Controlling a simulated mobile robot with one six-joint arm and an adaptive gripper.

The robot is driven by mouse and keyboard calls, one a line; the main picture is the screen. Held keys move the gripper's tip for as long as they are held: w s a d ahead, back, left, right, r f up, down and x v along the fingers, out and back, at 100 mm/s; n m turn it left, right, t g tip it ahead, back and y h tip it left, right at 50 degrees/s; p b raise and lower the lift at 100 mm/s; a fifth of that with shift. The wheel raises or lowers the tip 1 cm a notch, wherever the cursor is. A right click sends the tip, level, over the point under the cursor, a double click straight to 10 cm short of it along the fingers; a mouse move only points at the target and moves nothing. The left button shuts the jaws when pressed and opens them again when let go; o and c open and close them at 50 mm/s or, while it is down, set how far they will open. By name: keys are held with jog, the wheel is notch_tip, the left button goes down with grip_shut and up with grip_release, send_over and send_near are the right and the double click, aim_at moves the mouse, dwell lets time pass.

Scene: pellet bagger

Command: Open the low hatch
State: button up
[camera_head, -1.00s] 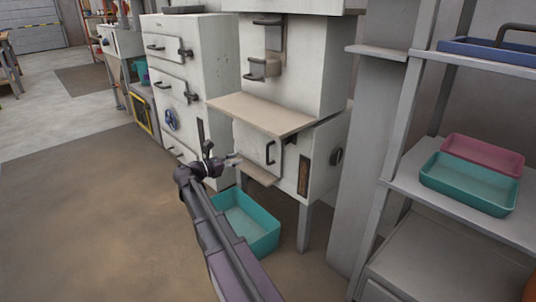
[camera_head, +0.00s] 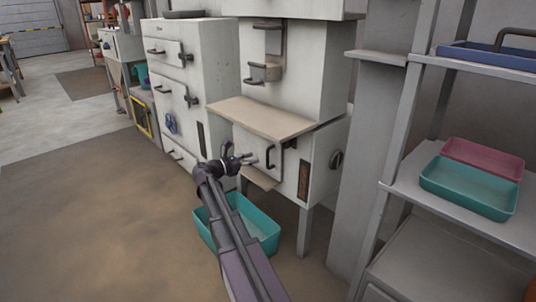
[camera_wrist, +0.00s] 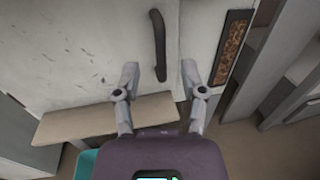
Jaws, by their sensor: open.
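The low hatch (camera_head: 254,146) is a pale panel under a beige shelf on the white machine, and it looks shut. Its dark upright handle (camera_head: 270,157) is on the right part of the panel. In the wrist view the handle (camera_wrist: 158,46) hangs ahead of my gripper, with its lower end between the fingertips or just beyond them. My gripper (camera_wrist: 158,75) is open and empty, its fingers on either side of the handle's line. In the head view my gripper (camera_head: 250,160) is just left of the handle. Contact cannot be told.
A beige ledge (camera_head: 259,178) juts out below the hatch; it also shows in the wrist view (camera_wrist: 100,119). A wider shelf (camera_head: 262,118) overhangs it. A teal bin (camera_head: 262,226) stands on the floor below. A rack (camera_head: 465,205) with trays is at the right. Floor at left is clear.

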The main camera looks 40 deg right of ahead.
aim_at(268, 153)
jog(key=d, duration=0.5)
jog(key=s+d, duration=0.1)
jog(key=d, duration=0.1)
jog(key=shift+d, duration=0.2)
grip_shut()
